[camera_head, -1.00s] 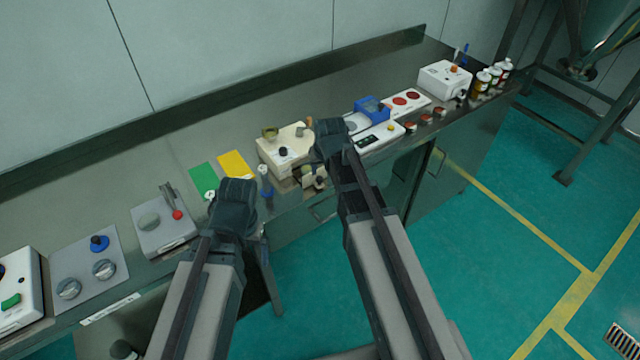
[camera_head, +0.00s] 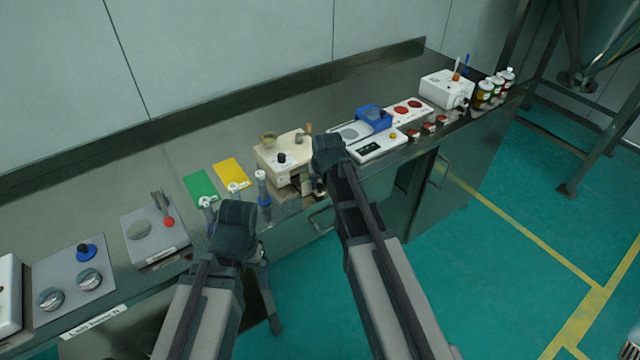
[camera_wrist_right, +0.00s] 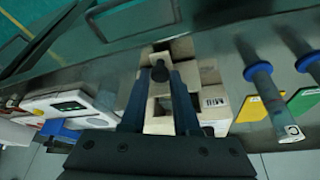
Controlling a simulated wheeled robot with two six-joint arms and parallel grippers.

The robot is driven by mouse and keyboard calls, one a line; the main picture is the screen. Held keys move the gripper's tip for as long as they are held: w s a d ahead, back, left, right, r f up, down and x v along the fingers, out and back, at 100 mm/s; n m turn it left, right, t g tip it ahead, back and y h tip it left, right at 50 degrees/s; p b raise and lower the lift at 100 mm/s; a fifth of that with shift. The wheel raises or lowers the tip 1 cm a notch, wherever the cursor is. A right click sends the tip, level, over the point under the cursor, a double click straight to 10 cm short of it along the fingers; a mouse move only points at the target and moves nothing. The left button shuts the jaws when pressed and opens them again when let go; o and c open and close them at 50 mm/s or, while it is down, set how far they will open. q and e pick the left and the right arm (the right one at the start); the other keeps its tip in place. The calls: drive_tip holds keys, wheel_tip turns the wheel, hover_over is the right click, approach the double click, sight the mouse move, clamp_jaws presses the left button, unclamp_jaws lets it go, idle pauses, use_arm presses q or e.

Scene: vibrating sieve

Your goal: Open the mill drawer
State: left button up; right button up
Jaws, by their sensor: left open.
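The mill (camera_head: 270,158) is a cream box with a dark knob and a small bowl on top, on the lab bench at the middle of the head view. Its "Mill" label (camera_wrist_right: 212,102) shows in the right wrist view. My right gripper (camera_head: 327,152) is at the mill's front right and hides part of it. In the wrist view its two fingers stand either side of a small dark knob (camera_wrist_right: 160,71) at the mill's front; whether they press on it is unclear. My left gripper (camera_head: 236,220) is open at the bench's front edge, left of the mill.
A grey device (camera_head: 155,238) with a red knob stands further left.

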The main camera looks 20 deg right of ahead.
clamp_jaws()
drive_tip(key=shift+s, duration=0.1)
idle(1.0)
drive_tip(key=shift+s+d, duration=0.35)
drive_tip(key=shift+s, duration=0.55)
drive_tip(key=shift+w, duration=0.1)
drive_tip(key=o, duration=0.5)
unclamp_jaws()
drive_tip(key=p+v, duration=1.2)
drive_tip(key=v, duration=0.1)
drive_tip(key=shift+r+p, duration=0.35)
drive_tip(key=shift+p, duration=0.05)
